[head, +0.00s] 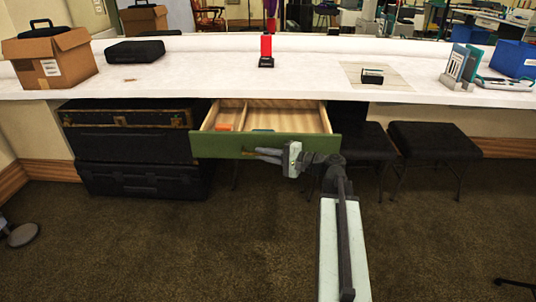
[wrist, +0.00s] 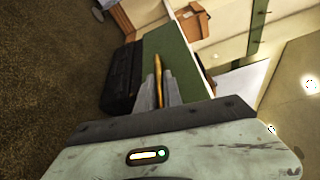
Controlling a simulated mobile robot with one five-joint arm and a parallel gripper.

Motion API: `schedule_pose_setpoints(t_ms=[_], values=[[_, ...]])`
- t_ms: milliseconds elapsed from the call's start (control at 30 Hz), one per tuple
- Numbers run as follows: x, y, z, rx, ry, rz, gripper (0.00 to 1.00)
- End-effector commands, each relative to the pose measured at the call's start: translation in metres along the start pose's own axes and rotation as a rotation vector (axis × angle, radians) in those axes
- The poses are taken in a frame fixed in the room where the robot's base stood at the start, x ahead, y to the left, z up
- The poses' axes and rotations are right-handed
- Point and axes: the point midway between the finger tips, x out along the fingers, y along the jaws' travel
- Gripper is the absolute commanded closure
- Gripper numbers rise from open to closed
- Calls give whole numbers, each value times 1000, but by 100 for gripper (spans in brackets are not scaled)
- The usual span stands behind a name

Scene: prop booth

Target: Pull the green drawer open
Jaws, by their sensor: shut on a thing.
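The green drawer (head: 225,146) stands pulled out from under the white counter in the head view. Its wooden inside shows, with dividers, an orange thing and a teal thing in it. My gripper (head: 262,154) is at the drawer's front, near its middle. In the wrist view the green drawer front (wrist: 176,48) lies beyond my gripper (wrist: 160,88), whose two fingers are shut on a brass-coloured handle (wrist: 159,72). In the head view the handle is mostly hidden by the fingers.
Black cases (head: 130,150) are stacked left of the drawer, and dark stools (head: 430,140) stand to its right. The white counter (head: 200,70) is above, with a cardboard box (head: 70,60) at its left end. The brown carpet (head: 200,250) in front is clear.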

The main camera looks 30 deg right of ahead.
Motion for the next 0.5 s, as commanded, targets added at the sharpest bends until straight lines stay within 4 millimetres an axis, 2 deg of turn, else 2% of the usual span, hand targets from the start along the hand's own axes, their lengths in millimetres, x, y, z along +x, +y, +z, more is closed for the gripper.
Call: schedule_pose_setpoints(t_ms=[167, 200, 233, 267, 500], values=[[-1, -1, 0, 1, -3, -2, 100], [-2, -1, 0, 1, -1, -2, 78], [-2, -1, -1, 1, 0, -2, 70], [-3, -1, -1, 1, 1, -2, 67], [-5, 0, -3, 1, 7, -2, 67]])
